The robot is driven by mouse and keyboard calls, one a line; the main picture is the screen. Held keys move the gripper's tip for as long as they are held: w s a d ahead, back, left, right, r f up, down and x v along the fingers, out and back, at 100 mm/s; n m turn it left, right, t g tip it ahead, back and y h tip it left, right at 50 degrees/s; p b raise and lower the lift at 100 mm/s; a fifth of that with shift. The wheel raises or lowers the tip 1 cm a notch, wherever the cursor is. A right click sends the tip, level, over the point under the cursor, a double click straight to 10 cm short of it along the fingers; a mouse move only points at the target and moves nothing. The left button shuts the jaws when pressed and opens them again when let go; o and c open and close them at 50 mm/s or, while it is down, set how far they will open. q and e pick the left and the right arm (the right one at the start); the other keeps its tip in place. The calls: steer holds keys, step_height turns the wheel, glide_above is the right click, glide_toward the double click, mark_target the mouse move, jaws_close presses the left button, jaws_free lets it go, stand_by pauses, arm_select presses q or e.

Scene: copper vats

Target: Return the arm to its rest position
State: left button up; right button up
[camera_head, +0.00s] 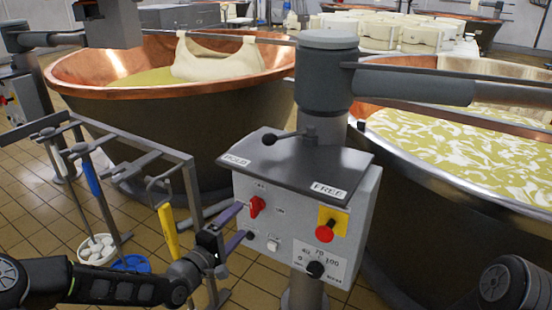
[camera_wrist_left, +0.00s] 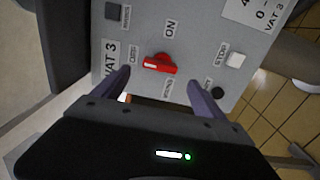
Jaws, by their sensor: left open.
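My left arm comes in from the bottom left, and my left gripper (camera_head: 238,226) is at the left front of the grey control box (camera_head: 275,245). Its two purple fingers are apart with nothing between them. In the left wrist view my left gripper (camera_wrist_left: 162,90) faces the box's panel, with the red rotary switch (camera_wrist_left: 160,64) just beyond and between the fingertips, apart from them. The red switch also shows in the head view (camera_head: 257,206). My right gripper is out of view.
Copper vats stand left (camera_head: 180,120) and right (camera_head: 450,160) of the box. The box has a red emergency button (camera_head: 325,232) and a lever (camera_head: 285,136) on its top plate. A metal rack with hanging tools (camera_head: 167,225) stands close behind my left arm.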

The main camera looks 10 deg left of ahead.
arm_select(q)
steer(key=s+d+f+m+g+y, duration=0.1)
steer(key=s+f+m+g, duration=0.3)
steer(key=f, duration=0.5)
steer(key=s+d+f+m+g+y, duration=0.1)
steer(key=s+d+f+g, duration=0.1)
steer(key=s+f, duration=0.5)
steer(key=s+d+f+m+g, duration=0.3)
steer(key=s+d+f+g, duration=0.2)
steer(key=s+f, duration=0.5)
steer(key=s+d+f+m+g, duration=0.35)
steer(key=s+f+g, duration=0.2)
steer(key=s, duration=0.85)
step_height(320, 180, up, 20)
steer(key=d+p, duration=0.2)
steer(key=p, duration=1.9)
steer(key=shift+r+t+y, duration=0.25)
steer(key=shift+t+y, duration=0.05)
steer(key=shift+t, duration=0.05)
